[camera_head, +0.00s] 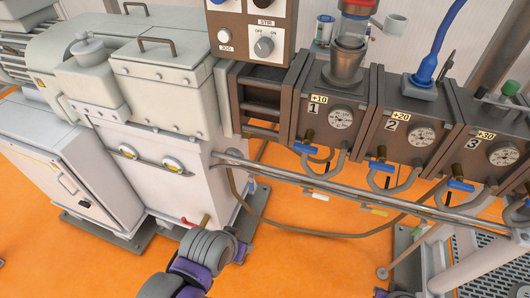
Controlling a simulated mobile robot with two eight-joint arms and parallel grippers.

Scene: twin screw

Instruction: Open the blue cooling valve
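Several small blue valve handles sit on brass bodies under the numbered heater blocks. One blue handle (305,148) is under block 1, another blue handle (383,166) is under block 2, and a third blue handle (461,185) is under block 3. Each looks roughly in line with the long pipe below; I cannot tell their open or shut state. The frames do not show which one the task means. My grey and purple arm (205,252) shows at the bottom, left of centre, well away from these handles. No gripper fingers are visible.
A metal pipe (320,184) runs along the front below the blocks, with hoses around it. A red-handled valve (188,222) is near my arm. A grey gearbox (165,85) and cabinet (62,165) fill the left. Orange floor (310,265) is clear at bottom centre.

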